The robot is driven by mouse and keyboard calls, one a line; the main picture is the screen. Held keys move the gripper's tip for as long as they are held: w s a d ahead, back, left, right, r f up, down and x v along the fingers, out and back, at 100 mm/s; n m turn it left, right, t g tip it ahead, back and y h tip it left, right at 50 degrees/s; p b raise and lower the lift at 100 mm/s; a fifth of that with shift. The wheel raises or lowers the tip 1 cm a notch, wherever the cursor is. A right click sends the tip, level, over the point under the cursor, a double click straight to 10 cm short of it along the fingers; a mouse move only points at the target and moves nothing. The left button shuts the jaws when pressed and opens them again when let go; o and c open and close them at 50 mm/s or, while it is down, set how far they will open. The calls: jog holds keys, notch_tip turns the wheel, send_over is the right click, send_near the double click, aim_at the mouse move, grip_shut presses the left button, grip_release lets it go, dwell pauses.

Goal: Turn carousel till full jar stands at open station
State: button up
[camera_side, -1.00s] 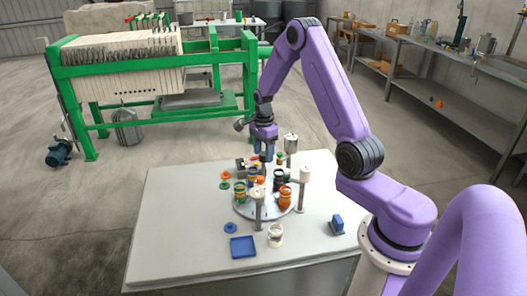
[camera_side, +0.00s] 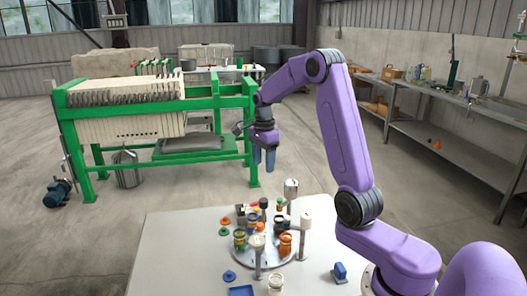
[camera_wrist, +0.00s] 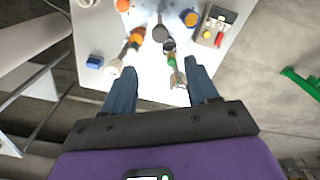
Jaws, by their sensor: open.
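The grey round carousel (camera_side: 270,258) lies on the table with several jars on it. A green-banded jar (camera_side: 240,239) stands at its left and an orange jar (camera_side: 285,243) at its right. More dark, orange and green jars stand behind. White-topped posts (camera_side: 257,242) rise around it, one also at the right (camera_side: 305,221). I cannot tell which jar is full or which station is open. My gripper (camera_side: 264,168) is open and empty, well above the carousel. In the wrist view my gripper (camera_wrist: 162,88) points toward jars, including an orange one (camera_wrist: 136,38).
A blue block (camera_side: 339,272) lies at the table's right. A blue disc (camera_side: 229,276), blue tray (camera_side: 241,291) and white ring-like piece (camera_side: 275,284) are in front. A grey tray (camera_wrist: 214,27) with red and yellow pieces lies beside the carousel. The table's left side is clear.

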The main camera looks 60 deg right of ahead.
jog(key=shift+r, duration=1.75)
jog(key=s+a+n, duration=0.4)
jog(key=a+n, duration=0.4)
jog(key=a, duration=0.2)
jog(key=s+a+n, duration=0.4)
jog(key=a+n, duration=0.4)
jog(key=a, duration=0.2)
jog(key=s+a+f+n, duration=0.1)
jog(key=s+a+n, duration=0.1)
jog(key=s+n, duration=0.7)
jog(key=s+a+f+n, duration=0.1)
jog(key=s+a+n, duration=0.1)
jog(key=s+n, duration=0.7)
jog(key=s, duration=0.4)
jog(key=shift+s+a+f, duration=0.25)
jog(key=shift+s+a, duration=0.1)
jog(key=shift+a, duration=0.05)
